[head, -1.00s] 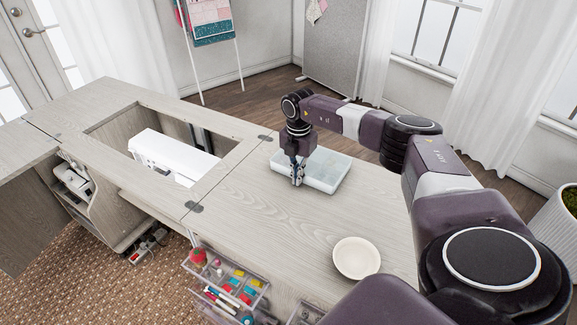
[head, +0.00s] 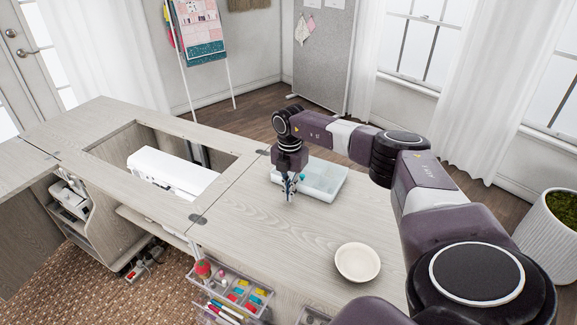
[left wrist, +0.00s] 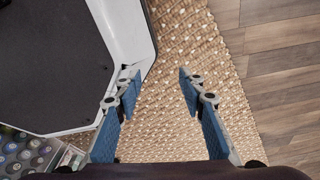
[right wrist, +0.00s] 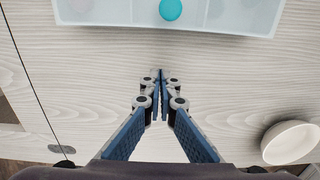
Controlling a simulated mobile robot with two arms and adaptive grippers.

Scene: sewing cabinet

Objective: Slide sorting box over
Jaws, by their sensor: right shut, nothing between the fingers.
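The sorting box (head: 325,178) is a clear, shallow, pale-blue box lying flat on the wooden cabinet top. My right gripper (head: 289,196) points down at its near left side and hides part of it. In the right wrist view the box (right wrist: 225,18) shows at the top edge, with a teal round item (right wrist: 170,9) in one compartment. The right gripper's fingertips (right wrist: 160,72) are together and empty, apart from the box's near wall in that picture. My left gripper (left wrist: 158,76) is open and empty, seen only in the left wrist view.
A cream bowl (head: 358,262) stands near the front of the top. A white sewing machine (head: 172,172) sits in the cabinet opening at left. An open organizer (head: 235,290) of sewing supplies is below the front edge. The wood between box and bowl is clear.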

